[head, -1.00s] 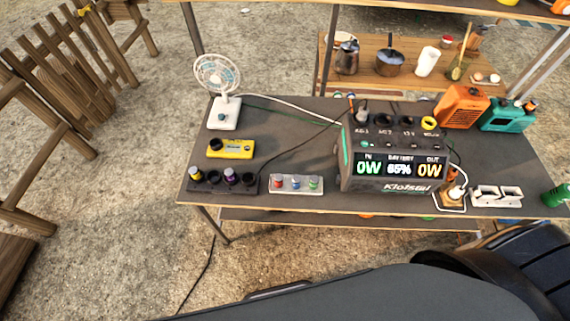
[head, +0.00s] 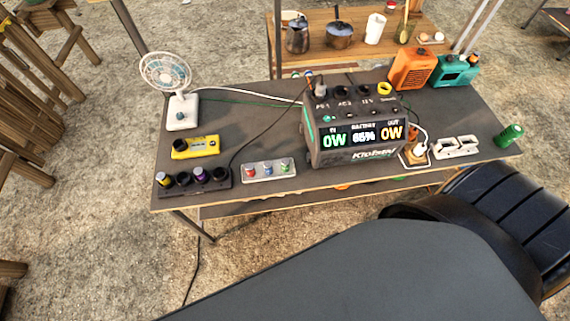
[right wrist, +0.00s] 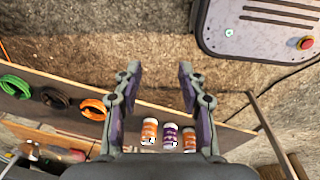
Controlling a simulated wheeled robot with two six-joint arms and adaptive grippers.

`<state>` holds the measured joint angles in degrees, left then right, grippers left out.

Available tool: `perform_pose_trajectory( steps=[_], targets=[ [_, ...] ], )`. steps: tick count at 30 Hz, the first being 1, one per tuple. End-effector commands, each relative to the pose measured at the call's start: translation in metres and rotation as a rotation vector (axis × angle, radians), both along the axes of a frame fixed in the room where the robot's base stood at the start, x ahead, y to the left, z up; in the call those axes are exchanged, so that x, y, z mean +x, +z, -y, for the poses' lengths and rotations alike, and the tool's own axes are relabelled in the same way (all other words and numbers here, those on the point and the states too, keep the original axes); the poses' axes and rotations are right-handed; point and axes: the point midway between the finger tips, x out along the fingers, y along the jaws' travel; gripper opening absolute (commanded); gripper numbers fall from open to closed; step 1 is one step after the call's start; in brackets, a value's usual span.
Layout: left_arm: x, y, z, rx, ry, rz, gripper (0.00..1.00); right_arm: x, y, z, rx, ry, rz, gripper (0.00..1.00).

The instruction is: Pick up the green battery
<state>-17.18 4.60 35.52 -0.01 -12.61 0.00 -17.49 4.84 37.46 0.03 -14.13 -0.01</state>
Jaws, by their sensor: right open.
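A green cylinder (head: 509,134), which looks like the green battery, lies tilted at the right end of the dark table (head: 255,112) in the head view. It is beside a white two-slot holder (head: 457,146). My right gripper (right wrist: 158,75) shows only in the right wrist view. Its two fingers are apart with nothing between the tips. Orange-labelled (right wrist: 149,131) and purple-labelled (right wrist: 170,136) cylinders show beyond and between the fingers. I cannot make out the green battery in that view. My left gripper is not in view.
A power station (head: 355,134) reading 65% stands mid-table. A fan (head: 180,95), a yellow device (head: 196,147) and a dark socket strip (head: 194,181) are at left. Orange (head: 412,68) and teal (head: 455,71) boxes stand behind. A black cable hangs off the front.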

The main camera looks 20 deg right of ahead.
Motion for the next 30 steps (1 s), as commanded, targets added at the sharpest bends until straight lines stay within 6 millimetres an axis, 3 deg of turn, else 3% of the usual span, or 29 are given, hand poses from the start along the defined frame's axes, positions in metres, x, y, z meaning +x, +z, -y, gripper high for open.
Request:
perform_pose_trajectory(
  steps=[5,9,12,18,27,30],
  targets=[
    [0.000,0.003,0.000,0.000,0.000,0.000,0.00,0.085,0.045,-0.003,-0.002,0.011,0.055,0.36],
    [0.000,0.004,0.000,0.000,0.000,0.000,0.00,0.152,0.118,-0.010,-0.006,0.022,0.094,0.36],
    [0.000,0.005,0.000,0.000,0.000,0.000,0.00,0.180,0.165,-0.014,-0.007,0.028,0.113,0.36],
    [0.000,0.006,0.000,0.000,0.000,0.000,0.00,0.207,0.241,-0.022,-0.008,0.040,0.141,0.36],
    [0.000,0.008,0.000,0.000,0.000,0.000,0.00,0.232,0.343,-0.033,-0.017,0.090,0.161,0.36],
    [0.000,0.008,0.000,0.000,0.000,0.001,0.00,0.247,0.367,-0.036,-0.024,0.144,0.138,0.36]
  ],
)
